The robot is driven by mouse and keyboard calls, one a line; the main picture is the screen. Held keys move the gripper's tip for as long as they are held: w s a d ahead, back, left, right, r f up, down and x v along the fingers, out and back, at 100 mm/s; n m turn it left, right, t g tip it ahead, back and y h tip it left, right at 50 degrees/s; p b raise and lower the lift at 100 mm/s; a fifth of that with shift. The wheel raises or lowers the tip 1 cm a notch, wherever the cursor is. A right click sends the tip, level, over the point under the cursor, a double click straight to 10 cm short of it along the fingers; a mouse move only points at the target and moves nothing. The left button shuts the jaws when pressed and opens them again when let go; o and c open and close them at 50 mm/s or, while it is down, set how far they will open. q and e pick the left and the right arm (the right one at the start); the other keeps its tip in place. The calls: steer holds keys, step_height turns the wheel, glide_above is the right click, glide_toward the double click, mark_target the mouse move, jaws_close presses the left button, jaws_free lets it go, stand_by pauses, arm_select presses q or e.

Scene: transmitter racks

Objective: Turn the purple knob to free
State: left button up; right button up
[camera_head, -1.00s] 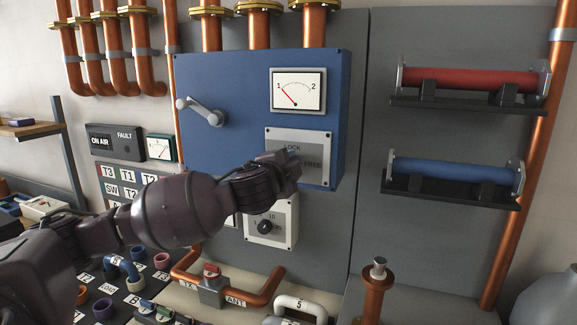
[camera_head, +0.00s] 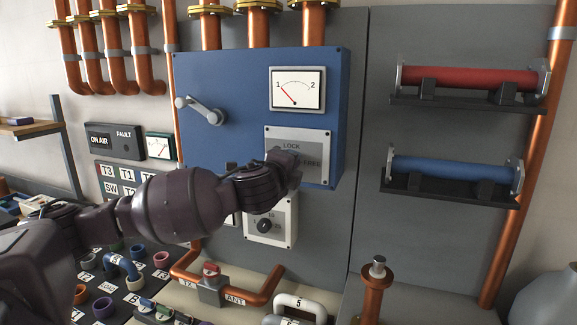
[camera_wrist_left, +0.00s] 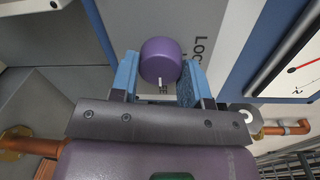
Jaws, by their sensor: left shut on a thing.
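The purple knob (camera_wrist_left: 160,59) shows in the left wrist view, between the two blue fingers of my left gripper (camera_wrist_left: 160,75), which is shut on it. A short white mark on the knob points toward the bottom of that view. In the head view my left gripper (camera_head: 287,165) is in front of the grey LOCK/FREE plate (camera_head: 313,144) on the blue cabinet and hides the knob. The word LOCK is readable at the plate's top and part of FREE at its right. My right gripper is in neither view.
The blue cabinet (camera_head: 225,75) also bears a lever (camera_head: 202,110) and a 1–2 meter (camera_head: 297,91). A dial plate (camera_head: 284,210) sits below. Red (camera_head: 470,80) and blue (camera_head: 450,172) cylinders sit on brackets at right. Copper pipes run around the cabinet.

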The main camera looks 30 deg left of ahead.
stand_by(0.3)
arm_select(q)
steer(key=o, duration=0.9)
steer(key=b+v, duration=0.2)
steer(key=v, duration=0.9)
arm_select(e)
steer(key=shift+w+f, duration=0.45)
arm_select(q)
steer(key=shift+w+a, duration=0.1)
